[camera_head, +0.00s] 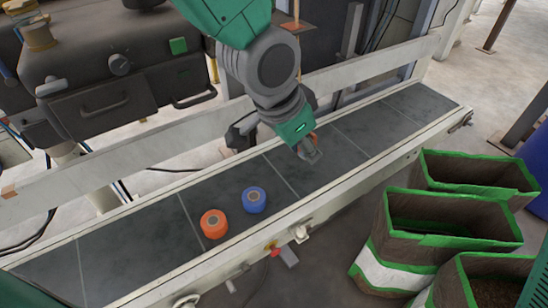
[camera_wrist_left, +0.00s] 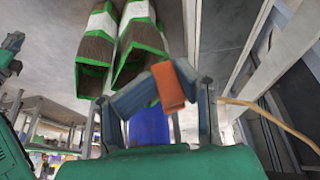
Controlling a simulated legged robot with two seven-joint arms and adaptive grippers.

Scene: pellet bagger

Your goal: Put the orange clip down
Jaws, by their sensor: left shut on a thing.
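The orange clip (camera_wrist_left: 167,86) shows in the left wrist view as a small orange block between the fingers. My left gripper (camera_head: 309,152) is shut on it and hangs over the right half of the grey conveyor belt (camera_head: 350,150). In the head view only a sliver of orange shows at the gripper, with the rest of the clip hidden by the fingers. I cannot tell whether the clip touches the belt. My right gripper is not in view.
An orange roll (camera_head: 214,224) and a blue roll (camera_head: 254,200) stand on the belt, left of my gripper. Green-edged open bags (camera_head: 452,218) stand at the right. A dark machine (camera_head: 110,70) stands behind at the left. The belt's right end is clear.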

